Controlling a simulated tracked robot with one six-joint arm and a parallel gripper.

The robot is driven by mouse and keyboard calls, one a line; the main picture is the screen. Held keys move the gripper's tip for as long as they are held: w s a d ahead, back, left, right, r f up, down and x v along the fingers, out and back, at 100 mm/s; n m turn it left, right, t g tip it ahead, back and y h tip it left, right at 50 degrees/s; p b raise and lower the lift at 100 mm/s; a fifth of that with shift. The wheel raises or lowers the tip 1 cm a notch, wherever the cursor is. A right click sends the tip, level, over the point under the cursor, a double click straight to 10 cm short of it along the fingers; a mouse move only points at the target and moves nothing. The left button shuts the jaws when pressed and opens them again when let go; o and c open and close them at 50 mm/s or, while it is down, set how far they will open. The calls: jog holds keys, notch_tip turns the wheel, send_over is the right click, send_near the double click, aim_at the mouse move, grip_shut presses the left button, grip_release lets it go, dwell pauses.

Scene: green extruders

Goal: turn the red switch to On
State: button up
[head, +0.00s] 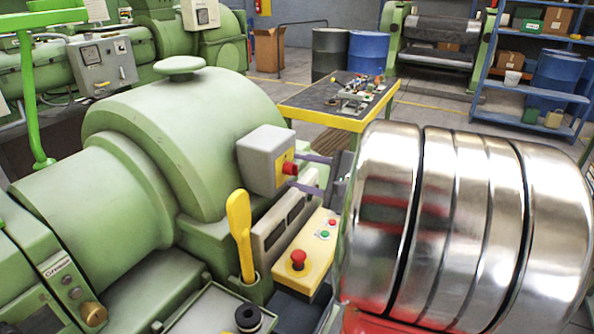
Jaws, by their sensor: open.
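The red switch (290,168) is a small red knob on a yellow plate on the side of a grey box (262,160), which is fixed to the green machine. Its On and Off marks are too small to read, so I cannot tell its setting. My gripper (298,171) comes in from the right with its two thin purple-grey fingers apart and open. One fingertip is just above the knob and the other just below it. I cannot tell whether they touch it. My shiny arm hides the right side behind the gripper.
Below stand a yellow lever (240,235) and a yellow panel (310,252) with a red mushroom button (298,258). The large green machine (170,140) fills the left. A yellow-edged table (330,108) with small parts stands behind. Open floor lies beyond it.

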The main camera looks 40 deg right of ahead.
jog(key=shift+w+f, duration=0.15)
jog(key=shift+w, duration=0.55)
jog(key=c, duration=1)
